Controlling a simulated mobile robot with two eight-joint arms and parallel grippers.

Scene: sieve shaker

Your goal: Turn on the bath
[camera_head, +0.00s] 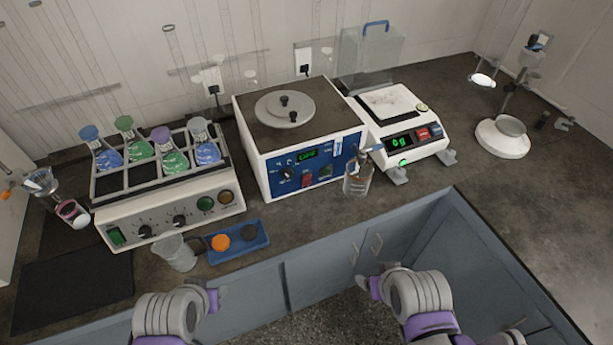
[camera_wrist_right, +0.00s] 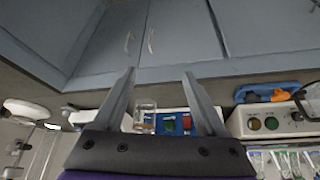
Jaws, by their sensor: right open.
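The bath (camera_head: 262,160) is a white box with a dark top and a round grey lid (camera_head: 285,108), standing at the middle of the bench. Its blue front panel (camera_head: 340,158) has a lit green display (camera_head: 307,155), a black knob (camera_head: 287,174), a red switch (camera_head: 307,181) and a green button (camera_head: 325,172). The panel also shows upside down in the right wrist view (camera_wrist_right: 203,122). My right gripper (camera_head: 367,286) is open and empty in front of the bench, apart from the bath; its spread fingers show in the wrist view (camera_wrist_right: 158,75). My left gripper (camera_head: 220,295) is also in front of the bench, its jaws unclear.
A bottle (camera_head: 357,177) stands close to the panel's right end. A shaker with several coloured flasks (camera_head: 170,212) is left, with a beaker (camera_head: 175,252) and blue tray (camera_head: 262,240) before it. A balance (camera_head: 424,146) is right. Cabinet doors (camera_head: 330,262) lie below.

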